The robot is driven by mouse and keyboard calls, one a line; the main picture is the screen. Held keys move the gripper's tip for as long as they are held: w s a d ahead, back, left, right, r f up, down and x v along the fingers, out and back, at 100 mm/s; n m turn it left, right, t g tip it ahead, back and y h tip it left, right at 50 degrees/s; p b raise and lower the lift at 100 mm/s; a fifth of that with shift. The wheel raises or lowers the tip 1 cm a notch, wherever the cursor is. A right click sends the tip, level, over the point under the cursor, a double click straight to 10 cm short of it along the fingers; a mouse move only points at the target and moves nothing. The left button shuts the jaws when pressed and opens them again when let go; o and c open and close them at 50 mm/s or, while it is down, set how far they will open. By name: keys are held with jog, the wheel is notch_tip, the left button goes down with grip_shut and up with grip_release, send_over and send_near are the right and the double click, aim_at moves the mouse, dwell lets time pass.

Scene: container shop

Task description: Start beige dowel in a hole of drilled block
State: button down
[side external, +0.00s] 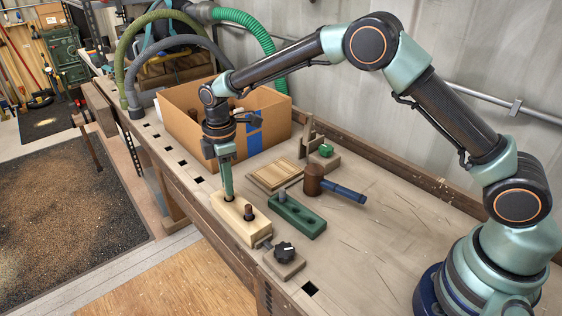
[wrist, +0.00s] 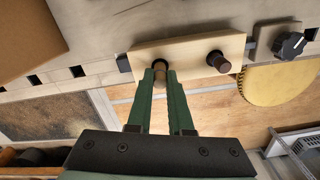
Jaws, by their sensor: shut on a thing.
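The drilled block (side external: 240,228) is a long pale wooden block near the front edge of the bench; it also shows in the wrist view (wrist: 188,48). A dark brown peg (side external: 249,212) stands upright in it, toward one end (wrist: 217,62). My gripper (side external: 228,197) points down at the block's other end. In the wrist view its green fingers (wrist: 160,72) are shut on a small dowel, taken as the beige dowel (wrist: 159,64), whose end shows between the tips. The fingers hide most of it. I cannot tell how far it sits in a hole.
A green block with holes (side external: 297,216) lies beside the drilled block. A black knob on a wooden base (side external: 285,252) is close to its end. A mallet (side external: 343,189), a slatted wooden piece (side external: 274,174) and a cardboard box (side external: 187,130) stand farther back. The bench at right is clear.

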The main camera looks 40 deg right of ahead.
jog(key=shift+f, duration=0.6)
dwell(0.4)
jog(key=c, duration=0.7)
grip_release()
jog(key=shift+c, duration=0.2)
jog(key=shift+r, duration=3.5)
